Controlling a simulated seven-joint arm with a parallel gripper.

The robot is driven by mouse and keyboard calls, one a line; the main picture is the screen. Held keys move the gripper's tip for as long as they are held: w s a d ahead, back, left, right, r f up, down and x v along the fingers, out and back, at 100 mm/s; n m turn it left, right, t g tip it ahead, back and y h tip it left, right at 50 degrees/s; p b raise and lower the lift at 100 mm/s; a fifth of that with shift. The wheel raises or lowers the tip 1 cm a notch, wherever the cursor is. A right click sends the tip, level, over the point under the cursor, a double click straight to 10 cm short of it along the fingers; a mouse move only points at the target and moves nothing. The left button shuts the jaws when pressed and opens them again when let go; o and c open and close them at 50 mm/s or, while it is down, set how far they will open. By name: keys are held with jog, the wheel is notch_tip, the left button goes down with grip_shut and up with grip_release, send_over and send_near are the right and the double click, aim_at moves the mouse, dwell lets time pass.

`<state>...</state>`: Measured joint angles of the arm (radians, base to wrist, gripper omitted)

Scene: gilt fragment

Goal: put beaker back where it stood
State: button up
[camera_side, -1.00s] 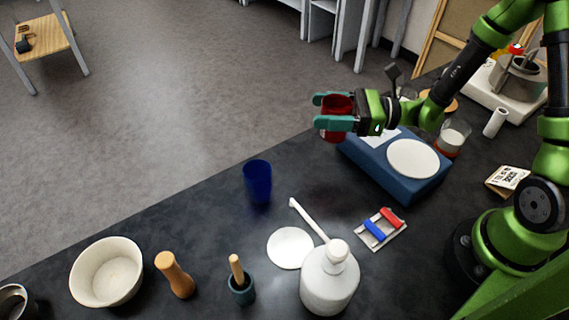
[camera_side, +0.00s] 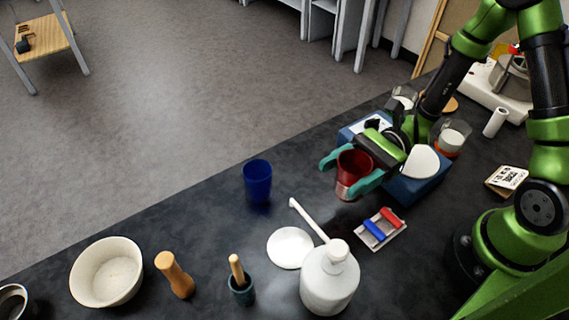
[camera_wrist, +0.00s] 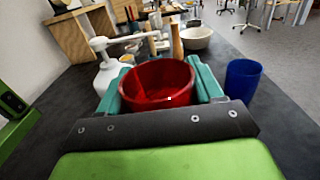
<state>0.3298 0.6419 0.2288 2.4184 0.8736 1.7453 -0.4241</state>
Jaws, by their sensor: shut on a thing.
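The red beaker (camera_side: 354,166) is upright between the teal fingers of my gripper (camera_side: 351,175), which is shut on it. It is in front and to the left of the blue balance (camera_side: 415,188). I cannot tell whether its base touches the bench. In the wrist view the red beaker (camera_wrist: 160,84) sits between the two fingers (camera_wrist: 160,88), open mouth up. Its lower part is hidden there.
A blue cup (camera_side: 257,181) stands to the left of my gripper. A white pump bottle (camera_side: 329,280) with a long spout, and a small rack with red and blue pieces (camera_side: 381,229), are in front. A bowl (camera_side: 107,272) and pestle in mortar (camera_side: 241,287) stand left. Dark bench lies clear between.

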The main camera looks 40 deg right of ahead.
jog(key=a+f, duration=0.1)
jog(key=a, duration=0.2)
jog(key=a+f, duration=0.2)
jog(key=a, duration=0.1)
jog(key=a+f, duration=0.2)
jog(key=a, duration=0.2)
jog(key=shift+f, duration=0.1)
jog(key=a+f, duration=0.1)
jog(key=a, duration=0.2)
jog(key=shift+f, duration=0.4)
jog(key=shift+a+f, duration=0.3)
jog(key=shift+a, duration=0.15)
jog(key=shift+f, duration=0.1)
jog(key=o, duration=1.2)
jog(key=d, duration=0.3)
jog(key=shift+d, duration=0.2)
jog(key=shift+a+r, duration=0.15)
jog(key=shift+r, duration=3.3)
